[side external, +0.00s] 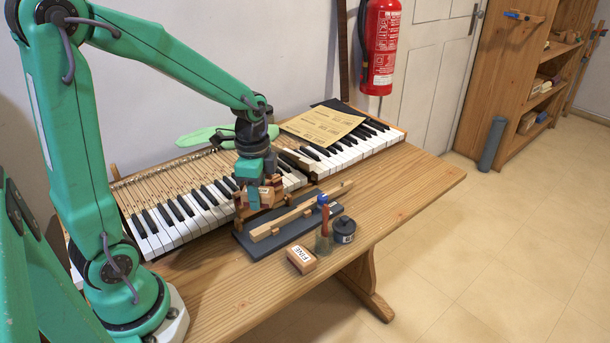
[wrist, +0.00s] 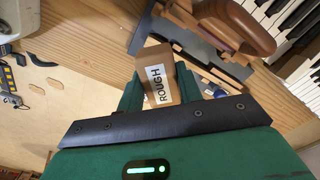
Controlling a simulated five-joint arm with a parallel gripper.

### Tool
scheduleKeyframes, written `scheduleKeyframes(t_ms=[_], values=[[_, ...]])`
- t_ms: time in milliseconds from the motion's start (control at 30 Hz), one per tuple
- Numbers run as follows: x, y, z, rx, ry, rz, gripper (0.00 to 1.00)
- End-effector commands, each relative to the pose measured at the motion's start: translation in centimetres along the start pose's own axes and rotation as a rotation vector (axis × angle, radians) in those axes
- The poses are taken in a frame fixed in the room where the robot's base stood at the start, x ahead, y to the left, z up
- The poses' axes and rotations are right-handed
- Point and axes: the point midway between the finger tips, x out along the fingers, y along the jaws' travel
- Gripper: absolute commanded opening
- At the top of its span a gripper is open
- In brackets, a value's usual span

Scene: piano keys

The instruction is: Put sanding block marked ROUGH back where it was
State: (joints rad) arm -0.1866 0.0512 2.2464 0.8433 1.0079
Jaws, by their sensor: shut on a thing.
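My gripper (side external: 258,196) is shut on the sanding block marked ROUGH (wrist: 158,74), a tan block with a white label facing the wrist camera. In the side view the ROUGH block (side external: 266,197) is partly covered by the green fingers. My gripper also shows in the wrist view (wrist: 157,88), one finger on each side of the block. In the side view the block appears near the left end of a dark grey board (side external: 247,240) in front of the keys. I cannot tell whether the block touches anything below. A second block marked FINE (side external: 301,260) lies on the bench.
The keyboard (side external: 165,230) runs along the back of the bench (side external: 425,187). A wooden bar (side external: 300,212) lies over the grey board. A red-and-blue-topped tool (side external: 323,212) and a dark round tin (side external: 344,228) stand near FINE. The bench's right end is clear.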

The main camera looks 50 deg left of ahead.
Motion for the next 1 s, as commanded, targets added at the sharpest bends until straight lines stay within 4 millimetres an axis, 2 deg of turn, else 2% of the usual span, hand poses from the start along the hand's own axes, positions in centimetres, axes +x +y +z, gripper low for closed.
scheduleKeyframes(t_ms=[267, 467, 800, 1000], values=[[0.0, 0.6, -0.5, 0.021, 0.000, 0.000, 0.11], [0.0, 2.5, -1.9, 0.087, 0.000, 0.000, 0.11], [0.1, 8.3, -5.0, 0.278, -0.001, 0.001, 0.11], [0.2, 12.1, -6.1, 0.396, -0.002, 0.002, 0.11]])
